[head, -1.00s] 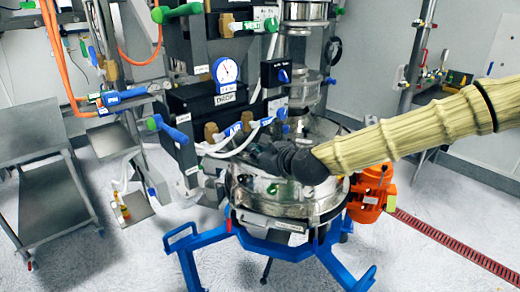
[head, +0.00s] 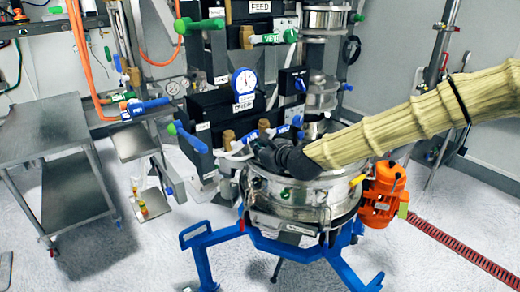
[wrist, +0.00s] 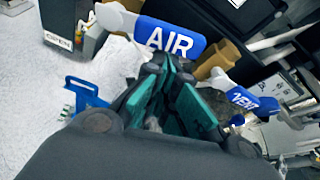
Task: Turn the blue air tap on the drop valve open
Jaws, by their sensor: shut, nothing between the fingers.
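A second blue tap lettered VENT (wrist: 245,100) sits to the right.
The steel sifter drum (head: 300,205) stands below my gripper on a blue frame (head: 325,250), with an orange motor (head: 384,190) at its right. A green-handled feed vent tap (head: 270,38) is above. A steel trolley (head: 45,130) stands left. Brass fittings (wrist: 215,62) sit close behind the taps.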

